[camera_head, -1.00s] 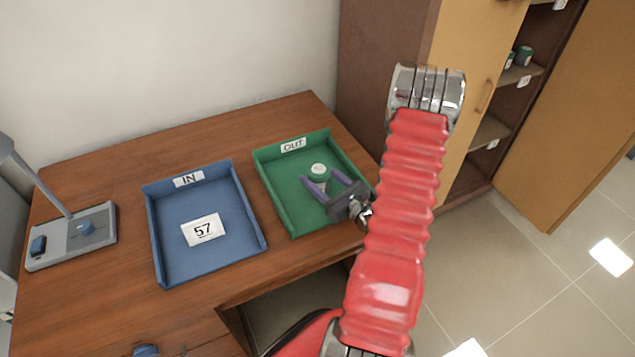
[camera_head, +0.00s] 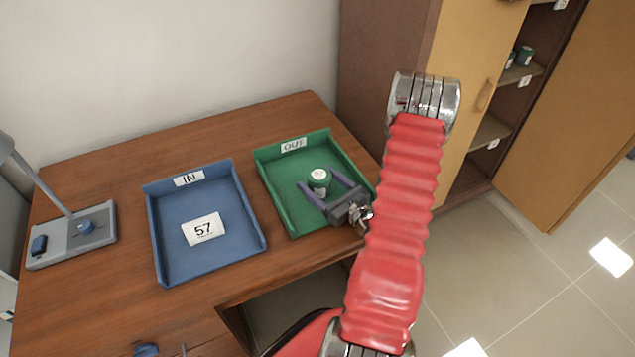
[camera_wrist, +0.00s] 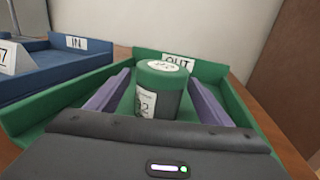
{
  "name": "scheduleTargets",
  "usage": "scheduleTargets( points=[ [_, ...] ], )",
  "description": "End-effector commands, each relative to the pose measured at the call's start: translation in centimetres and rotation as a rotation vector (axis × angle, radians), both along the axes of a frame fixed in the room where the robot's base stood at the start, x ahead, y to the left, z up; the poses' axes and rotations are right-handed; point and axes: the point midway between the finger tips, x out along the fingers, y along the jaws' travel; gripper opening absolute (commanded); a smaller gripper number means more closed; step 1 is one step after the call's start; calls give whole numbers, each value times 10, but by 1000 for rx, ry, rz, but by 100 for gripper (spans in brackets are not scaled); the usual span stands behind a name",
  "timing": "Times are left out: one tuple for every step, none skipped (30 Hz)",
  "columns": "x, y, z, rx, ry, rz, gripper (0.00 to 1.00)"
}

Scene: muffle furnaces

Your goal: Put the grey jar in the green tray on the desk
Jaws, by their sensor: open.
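The grey jar (camera_wrist: 158,93) has a green lid and a white label, and stands upright in the green tray. In the head view the jar (camera_head: 319,181) sits near the middle of the tray's floor. The green tray (camera_head: 281,196) carries an "OUT" label and lies on the wooden desk (camera_head: 110,160). My gripper (camera_head: 324,187) is open, its purple fingers on either side of the jar. In the wrist view a gap shows between the jar and each finger of my gripper (camera_wrist: 160,98). The jar's lowest part is hidden behind the gripper's body.
A blue "IN" tray (camera_head: 172,255) with a card reading 57 (camera_head: 203,229) lies to the left. A grey lamp base (camera_head: 70,236) stands at the desk's left end. An open cabinet (camera_head: 470,90) with jars on its shelf stands to the right.

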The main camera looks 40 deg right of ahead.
Motion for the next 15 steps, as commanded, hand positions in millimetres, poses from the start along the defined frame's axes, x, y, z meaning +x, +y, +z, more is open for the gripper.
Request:
scheduleTargets(
  points=[
    [0, 0, 0, 0, 0, 0, 73],
    [0, 0, 0, 0, 0, 0, 73],
    [0, 0, 0, 0, 0, 0, 73],
    [0, 0, 0, 0, 0, 0, 73],
    [0, 0, 1, 0, 0, 0, 73],
    [0, 0, 1, -1, 0, 0, 73],
    [0, 0, 2, -1, 0, 0, 73],
    [-1, 0, 3, -1, 0, 0, 73],
    [-3, -1, 2, 0, 0, -1, 73],
    [-5, -1, 2, 0, 0, -1, 73],
    [-7, 0, 2, 1, 1, -1, 73],
    [-11, 0, 2, 1, 1, -1, 73],
    [-15, -1, 2, 2, 1, -2, 73],
    [-18, -1, 2, 2, 1, -3, 73],
    [-23, 0, 2, 1, 1, -2, 73]
  ],
)
